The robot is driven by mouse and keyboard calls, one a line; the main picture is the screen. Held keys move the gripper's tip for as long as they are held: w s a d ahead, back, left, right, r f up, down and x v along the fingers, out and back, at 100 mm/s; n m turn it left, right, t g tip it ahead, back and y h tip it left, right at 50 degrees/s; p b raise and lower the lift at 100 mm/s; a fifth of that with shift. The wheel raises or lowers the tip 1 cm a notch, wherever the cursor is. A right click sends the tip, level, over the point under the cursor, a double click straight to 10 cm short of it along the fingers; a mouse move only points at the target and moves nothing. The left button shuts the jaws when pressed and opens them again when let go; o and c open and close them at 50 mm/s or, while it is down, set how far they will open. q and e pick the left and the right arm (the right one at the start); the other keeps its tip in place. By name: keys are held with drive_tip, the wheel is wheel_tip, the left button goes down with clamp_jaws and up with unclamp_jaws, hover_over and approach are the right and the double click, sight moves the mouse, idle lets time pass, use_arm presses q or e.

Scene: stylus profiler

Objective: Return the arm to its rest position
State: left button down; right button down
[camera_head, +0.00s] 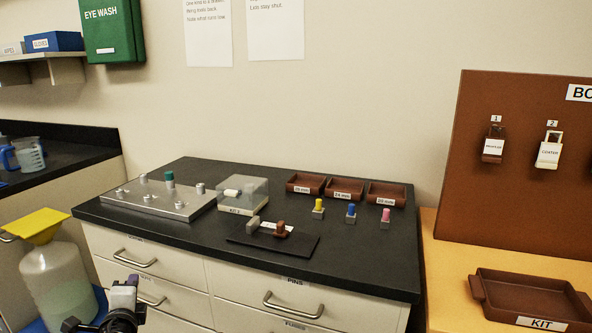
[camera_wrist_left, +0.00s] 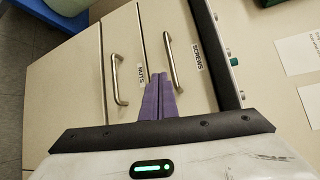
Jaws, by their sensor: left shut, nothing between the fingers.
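My left gripper (camera_head: 132,281) shows at the bottom left of the head view, in front of the pale drawer fronts and below the black bench top (camera_head: 350,262). Its purple fingers are shut and empty. They also show in the left wrist view (camera_wrist_left: 158,82), pointing toward the drawers labelled NUTS and SCREWS. My right gripper is in neither view.
On the bench top stand a metal plate with posts (camera_head: 150,200), a clear box (camera_head: 243,192), brown trays (camera_head: 345,189), small coloured pins and a dark mat (camera_head: 300,243). Drawer handles (camera_head: 134,258) stick out near my gripper. A jug with a yellow funnel (camera_head: 58,280) stands at left.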

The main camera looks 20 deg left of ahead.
use_arm(q)
drive_tip(key=s+d+f+g+h, duration=0.2)
drive_tip(key=s+d+f+h, duration=0.5)
drive_tip(key=d+f, duration=0.55)
drive_tip(key=s+d+f+n+g+h, duration=0.15)
drive_tip(key=s+d+f+h, duration=0.45)
drive_tip(key=s+d, duration=0.6)
drive_tip(key=s+d+n+p, duration=0.1)
drive_tip(key=d+n+p, duration=0.2)
drive_tip(key=d+n, duration=0.5)
drive_tip(key=d, duration=1.1)
drive_tip(key=shift+s, duration=0.3)
drive_tip(key=shift+n, duration=0.25)
